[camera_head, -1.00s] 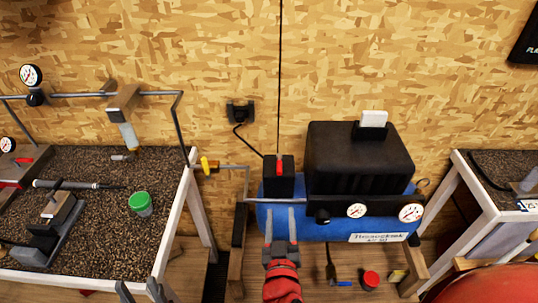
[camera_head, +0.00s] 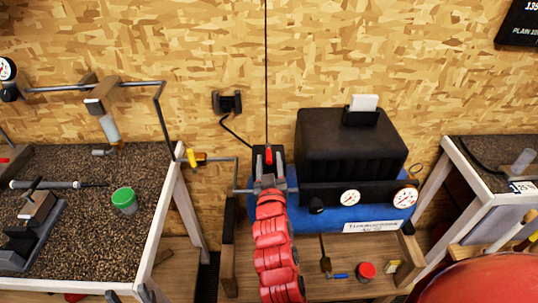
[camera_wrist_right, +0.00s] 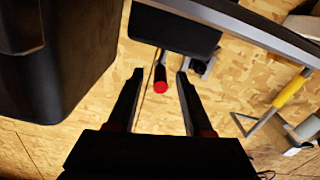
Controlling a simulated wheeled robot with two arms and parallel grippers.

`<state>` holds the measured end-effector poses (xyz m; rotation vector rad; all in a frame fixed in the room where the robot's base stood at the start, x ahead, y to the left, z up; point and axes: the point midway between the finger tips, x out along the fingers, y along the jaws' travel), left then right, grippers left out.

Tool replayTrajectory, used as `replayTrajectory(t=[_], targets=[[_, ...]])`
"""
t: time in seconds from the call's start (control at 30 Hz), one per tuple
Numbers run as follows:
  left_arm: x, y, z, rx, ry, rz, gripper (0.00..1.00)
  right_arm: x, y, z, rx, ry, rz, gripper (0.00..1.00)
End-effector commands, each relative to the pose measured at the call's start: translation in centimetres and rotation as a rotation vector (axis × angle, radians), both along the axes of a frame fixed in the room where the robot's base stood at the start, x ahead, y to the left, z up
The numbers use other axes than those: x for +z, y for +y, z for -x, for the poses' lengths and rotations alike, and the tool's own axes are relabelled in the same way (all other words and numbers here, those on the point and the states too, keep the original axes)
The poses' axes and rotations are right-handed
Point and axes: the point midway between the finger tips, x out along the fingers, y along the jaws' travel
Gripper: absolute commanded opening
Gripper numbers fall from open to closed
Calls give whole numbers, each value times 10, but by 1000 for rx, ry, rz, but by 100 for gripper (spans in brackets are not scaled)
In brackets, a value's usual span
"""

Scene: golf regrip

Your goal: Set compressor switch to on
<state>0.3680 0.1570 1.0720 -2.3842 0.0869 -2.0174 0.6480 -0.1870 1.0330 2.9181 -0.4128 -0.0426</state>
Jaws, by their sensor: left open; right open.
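The blue compressor (camera_head: 336,216) with its black motor cover stands low against the wall. Its switch (camera_head: 268,155) is a red-tipped lever on a black box at the compressor's left end. My right gripper (camera_head: 268,172) is at this box, arm reaching up from below and hiding part of it. In the right wrist view the red lever end (camera_wrist_right: 160,86) shows between my open, empty right fingers (camera_wrist_right: 158,77), with gaps on both sides. I cannot tell contact.
A left workbench (camera_head: 55,233) holds a green-lidded cup (camera_head: 124,200), a club and a clamp. A yellow-handled valve (camera_head: 194,157) sits beside the compressor. A right bench (camera_head: 496,165) and a large red round object (camera_head: 490,282) flank the other side.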

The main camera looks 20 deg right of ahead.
Motion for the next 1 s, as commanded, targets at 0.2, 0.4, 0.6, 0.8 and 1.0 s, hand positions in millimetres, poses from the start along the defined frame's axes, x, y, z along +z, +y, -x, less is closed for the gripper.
replayTrajectory(t=[0.2,0.4,0.6,0.8,1.0], targets=[[6,0,0,0,0,0,51,1,-6,-19,0,-3,1,51],[6,0,0,0,0,0,51,0,-6,-21,1,-3,1,51],[6,0,0,0,0,0,51,0,-6,-21,1,-3,1,36],[6,0,0,0,0,0,51,0,-6,-21,1,-3,1,0],[6,0,0,0,0,0,51,0,-6,-20,0,-2,1,0]])
